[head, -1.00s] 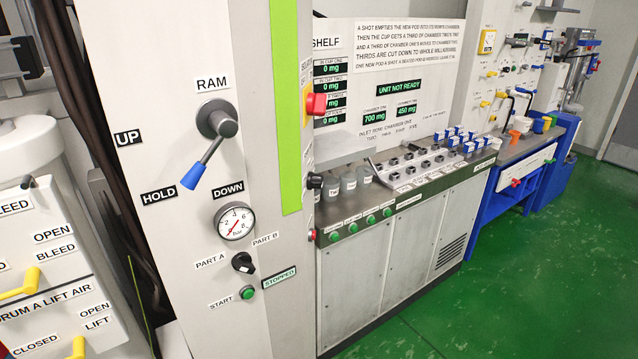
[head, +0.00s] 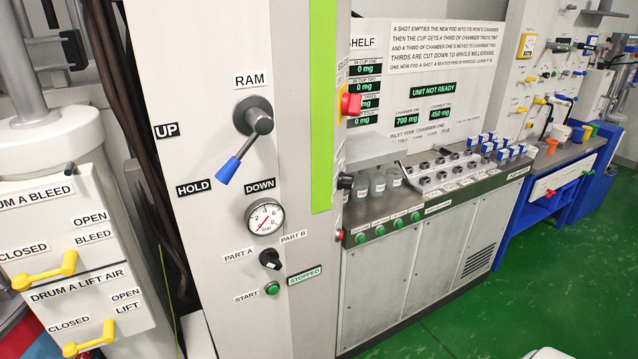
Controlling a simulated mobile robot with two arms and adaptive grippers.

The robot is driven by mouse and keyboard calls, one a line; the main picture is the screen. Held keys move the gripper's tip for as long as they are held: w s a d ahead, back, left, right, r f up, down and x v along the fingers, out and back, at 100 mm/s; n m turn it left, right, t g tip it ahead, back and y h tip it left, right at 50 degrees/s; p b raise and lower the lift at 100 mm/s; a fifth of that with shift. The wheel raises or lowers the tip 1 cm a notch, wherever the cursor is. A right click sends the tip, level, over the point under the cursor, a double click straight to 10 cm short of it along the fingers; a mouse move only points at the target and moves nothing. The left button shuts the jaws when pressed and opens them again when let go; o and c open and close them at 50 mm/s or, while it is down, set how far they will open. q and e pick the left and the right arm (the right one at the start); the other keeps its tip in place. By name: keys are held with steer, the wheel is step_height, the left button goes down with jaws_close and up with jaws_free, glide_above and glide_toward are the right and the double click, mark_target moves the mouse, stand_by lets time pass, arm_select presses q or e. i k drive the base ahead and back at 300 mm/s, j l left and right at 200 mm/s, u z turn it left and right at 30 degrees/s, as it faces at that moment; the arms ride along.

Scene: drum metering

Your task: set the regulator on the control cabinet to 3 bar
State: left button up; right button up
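The tall grey control cabinet (head: 225,60) fills the middle of the head view. Its front carries a round white gauge (head: 264,217) marked in bar; the red needle seems to point to the lower left, near the low end, too small to read exactly. Above it is the RAM lever (head: 243,142) with a blue tip, angled down-left near the HOLD label. A black PART A / PART B selector (head: 270,259) sits below the gauge. A black knob (head: 345,181) sticks out at the cabinet's right side; I cannot tell whether it is the regulator. Neither gripper shows.
A green button (head: 272,288) sits beside STOPPED. A red knob (head: 351,104) and a red button (head: 339,235) stick out at the cabinet's right edge. Yellow valve handles (head: 47,271) are at left.

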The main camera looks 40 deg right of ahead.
mark_target(346, 181)
steer(key=l+u, duration=0.3)
steer(key=l, duration=0.25)
steer(key=l+u, duration=0.25)
steer(key=l, duration=0.3)
steer(key=k+l+u, duration=0.3)
steer(key=l, duration=0.25)
steer(key=i+l, duration=0.05)
steer(key=i, duration=0.05)
